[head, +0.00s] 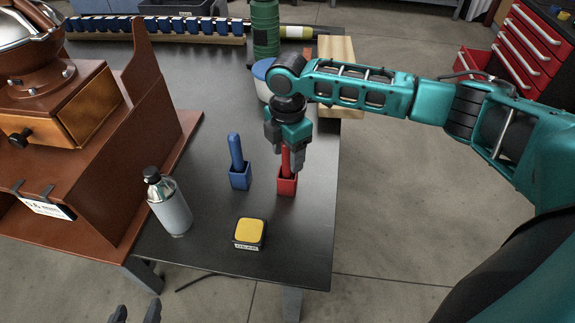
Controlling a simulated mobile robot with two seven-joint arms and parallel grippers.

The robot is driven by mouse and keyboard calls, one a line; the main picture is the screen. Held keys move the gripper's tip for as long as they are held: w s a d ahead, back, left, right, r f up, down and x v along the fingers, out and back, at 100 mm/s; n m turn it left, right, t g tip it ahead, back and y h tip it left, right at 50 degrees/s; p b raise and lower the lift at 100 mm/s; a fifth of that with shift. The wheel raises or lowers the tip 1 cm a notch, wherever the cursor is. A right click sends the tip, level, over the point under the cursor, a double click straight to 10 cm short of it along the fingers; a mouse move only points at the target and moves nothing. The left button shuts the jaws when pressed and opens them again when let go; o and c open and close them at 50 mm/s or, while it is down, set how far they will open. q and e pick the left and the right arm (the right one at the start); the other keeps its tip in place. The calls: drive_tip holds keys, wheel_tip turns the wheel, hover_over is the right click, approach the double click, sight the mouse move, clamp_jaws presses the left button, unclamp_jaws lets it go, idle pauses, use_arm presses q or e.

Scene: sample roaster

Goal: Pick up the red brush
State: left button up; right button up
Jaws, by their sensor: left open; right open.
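The red brush (286,158) stands upright on the dark table, its slim handle rising from a red square block or holder (287,184). I cannot tell whether that block is part of the brush. My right gripper (285,153) is above it, pointing down and open, with its fingers on either side of the handle. The gripper hides the top of the handle, and I cannot tell whether the fingers touch it. My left gripper (136,314) is open and empty at the bottom edge, in front of the table and mostly out of view.
A similar blue brush (236,152) in a blue block (240,178) stands left of the red one. A silver bottle (171,206) and a yellow-topped box (249,233) stand nearer. The brown roaster (70,130) fills the left. A green cylinder (265,28) stands behind.

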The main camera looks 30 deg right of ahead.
clamp_jaws()
use_arm(q)
drive_tip(key=shift+w+a+r, duration=0.15)
idle(0.4)
